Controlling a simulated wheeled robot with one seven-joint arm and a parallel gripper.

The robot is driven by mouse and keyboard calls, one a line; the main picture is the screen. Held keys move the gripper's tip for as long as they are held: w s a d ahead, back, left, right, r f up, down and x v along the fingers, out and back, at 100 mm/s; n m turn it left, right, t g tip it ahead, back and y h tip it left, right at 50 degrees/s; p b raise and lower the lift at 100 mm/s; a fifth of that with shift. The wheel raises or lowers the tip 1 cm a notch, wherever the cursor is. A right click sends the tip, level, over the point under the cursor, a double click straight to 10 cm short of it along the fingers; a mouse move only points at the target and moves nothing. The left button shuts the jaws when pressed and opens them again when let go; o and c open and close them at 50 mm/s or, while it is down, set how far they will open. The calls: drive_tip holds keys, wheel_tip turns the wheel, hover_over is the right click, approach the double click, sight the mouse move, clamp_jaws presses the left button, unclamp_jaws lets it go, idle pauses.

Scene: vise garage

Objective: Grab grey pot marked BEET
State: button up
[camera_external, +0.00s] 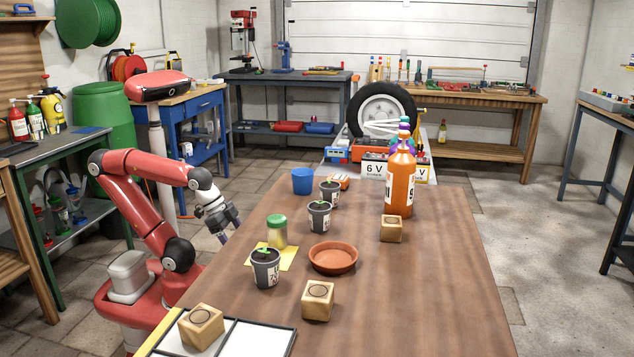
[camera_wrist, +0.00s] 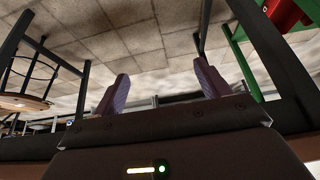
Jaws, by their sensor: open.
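Three small grey pots with white labels and green sprouts stand upright on the brown table. The nearest pot (camera_external: 265,270) is at the table's left front, the middle pot (camera_external: 319,218) is farther back, and the far pot (camera_external: 330,195) is behind that. The label lettering is too small to read, so I cannot tell which is marked BEET. My gripper (camera_external: 226,230) is off the table's left edge, apart from all the pots. In the wrist view its two purple fingers (camera_wrist: 160,85) are spread and empty, with floor and furniture legs behind them and no pot visible.
A green-lidded jar (camera_external: 277,233) on yellow paper (camera_external: 288,257) stands behind the nearest pot. A terracotta saucer (camera_external: 333,260), wooden blocks (camera_external: 317,302), a blue cup (camera_external: 303,181) and a tall orange bottle (camera_external: 399,185) share the table (camera_external: 430,290). The table's right front is clear.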

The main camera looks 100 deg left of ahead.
drive_tip(key=shift+o, duration=0.3)
wheel_tip(320, 180, up, 28)
drive_tip(key=w, duration=0.2)
drive_tip(key=n+g+y+p, duration=0.2)
drive_tip(key=n+y, duration=0.1)
drive_tip(key=n, duration=0.5)
approach(330, 184)
drive_tip(key=shift+w+a, duration=0.35)
drive_tip(key=shift+w, duration=0.35)
drive_tip(key=shift+s+f, duration=0.1)
drive_tip(key=shift+f, duration=0.2)
wheel_tip(330, 184, down, 3)
drive_tip(key=shift+f, duration=0.2)
drive_tip(key=b+x, duration=0.1)
drive_tip(key=x, duration=0.6)
drive_tip(key=shift+w+a+f+b, duration=0.1)
drive_tip(key=shift+w+f+b, duration=0.1)
drive_tip(key=shift+f+b, duration=0.15)
